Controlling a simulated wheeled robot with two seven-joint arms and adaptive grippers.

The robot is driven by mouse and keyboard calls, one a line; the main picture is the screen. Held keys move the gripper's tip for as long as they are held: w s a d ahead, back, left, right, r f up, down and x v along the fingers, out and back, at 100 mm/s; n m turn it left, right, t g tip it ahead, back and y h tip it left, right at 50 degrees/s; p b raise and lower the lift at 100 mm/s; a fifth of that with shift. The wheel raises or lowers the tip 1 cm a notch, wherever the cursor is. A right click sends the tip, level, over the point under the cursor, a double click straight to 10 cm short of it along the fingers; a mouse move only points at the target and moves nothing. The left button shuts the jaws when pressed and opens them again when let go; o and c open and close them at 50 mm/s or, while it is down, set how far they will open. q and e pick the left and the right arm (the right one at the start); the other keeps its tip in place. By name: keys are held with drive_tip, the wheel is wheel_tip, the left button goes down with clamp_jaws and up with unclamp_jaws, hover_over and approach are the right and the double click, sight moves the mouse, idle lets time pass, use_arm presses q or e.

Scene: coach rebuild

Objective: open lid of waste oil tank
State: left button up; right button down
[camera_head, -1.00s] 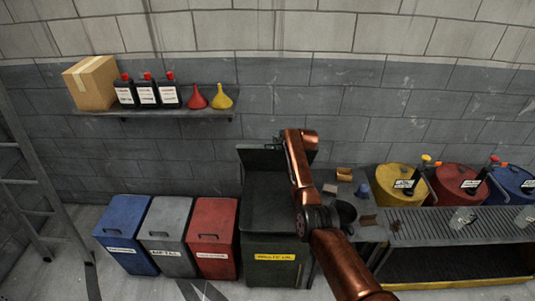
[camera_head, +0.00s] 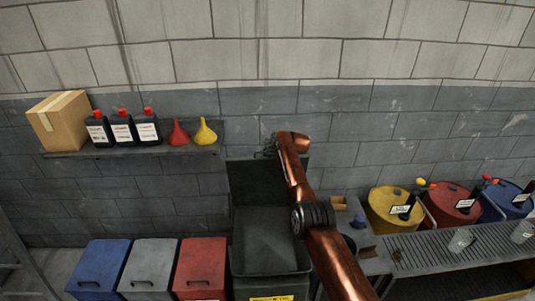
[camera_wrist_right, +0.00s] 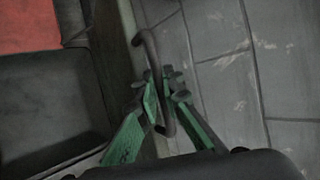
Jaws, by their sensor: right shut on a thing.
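The waste oil tank (camera_head: 270,262) is a dark bin with a yellow label, below my right arm. Its dark lid (camera_head: 257,184) is raised, standing nearly upright at the back near the wall. My right gripper (camera_head: 272,146) is at the lid's top edge, partly hidden by my arm. In the right wrist view, the green fingers of my right gripper (camera_wrist_right: 163,92) are closed around the lid's dark bar handle (camera_wrist_right: 150,50). My left gripper is not in view.
Blue (camera_head: 100,268), grey (camera_head: 150,268) and red (camera_head: 202,265) bins stand left of the tank. A shelf (camera_head: 185,151) with bottles and funnels hangs above. Yellow (camera_head: 388,215), red (camera_head: 450,210) and blue drums (camera_head: 508,205) stand right, behind a grated bench (camera_head: 460,258).

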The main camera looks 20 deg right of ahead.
drive_tip(key=shift+d, duration=0.15)
drive_tip(key=c, duration=2)
unclamp_jaws()
drive_tip(key=shift+c, duration=0.2)
drive_tip(key=shift+a, duration=0.2)
drive_tip(key=shift+s+r, duration=0.1)
drive_tip(key=shift+s+r, duration=0.1)
drive_tip(key=shift+r, duration=0.15)
drive_tip(key=v, duration=1.1)
drive_tip(key=shift+s, duration=0.2)
drive_tip(key=shift+d, duration=0.1)
